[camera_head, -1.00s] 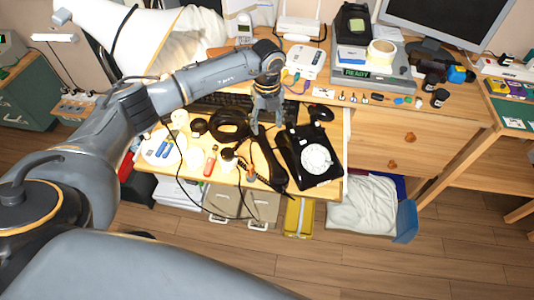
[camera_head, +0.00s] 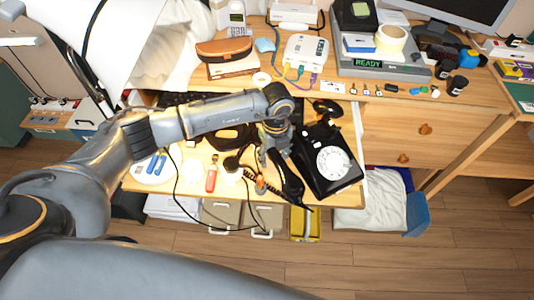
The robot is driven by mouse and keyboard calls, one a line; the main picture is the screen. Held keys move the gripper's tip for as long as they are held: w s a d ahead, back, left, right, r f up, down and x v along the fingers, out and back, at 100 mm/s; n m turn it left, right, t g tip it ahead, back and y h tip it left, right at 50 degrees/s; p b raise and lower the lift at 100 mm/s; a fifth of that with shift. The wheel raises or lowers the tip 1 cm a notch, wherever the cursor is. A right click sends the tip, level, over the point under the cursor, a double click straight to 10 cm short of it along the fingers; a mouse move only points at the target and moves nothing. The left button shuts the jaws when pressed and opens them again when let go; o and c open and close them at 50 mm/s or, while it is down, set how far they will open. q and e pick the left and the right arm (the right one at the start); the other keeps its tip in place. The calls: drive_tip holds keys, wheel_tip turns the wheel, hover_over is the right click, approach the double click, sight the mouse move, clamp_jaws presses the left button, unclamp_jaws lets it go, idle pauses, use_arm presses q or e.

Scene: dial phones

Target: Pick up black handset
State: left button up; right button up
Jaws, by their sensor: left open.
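The black handset (camera_head: 290,186) lies on the pull-out wooden shelf, just left of the black dial phone (camera_head: 326,166) with its white dial. Its near end shows, and its upper part is hidden behind my left gripper. My left gripper (camera_head: 273,160) is open and points down over the upper part of the handset. I cannot tell whether the fingers touch it. The coiled cord (camera_head: 262,182) lies left of the handset. My right gripper is not in view.
A red-handled tool (camera_head: 211,178) and blue-handled tools (camera_head: 157,162) lie left on the shelf. A grey device reading READY (camera_head: 385,66) stands on the desk behind. A yellow box (camera_head: 305,224) is on the floor below the shelf's front edge.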

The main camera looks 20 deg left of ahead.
use_arm(q)
drive_tip(key=shift+s+d, duration=0.15)
drive_tip(key=shift+d, duration=0.25)
drive_tip(key=shift+a, duration=0.1)
clamp_jaws()
drive_tip(key=shift+r, duration=0.1)
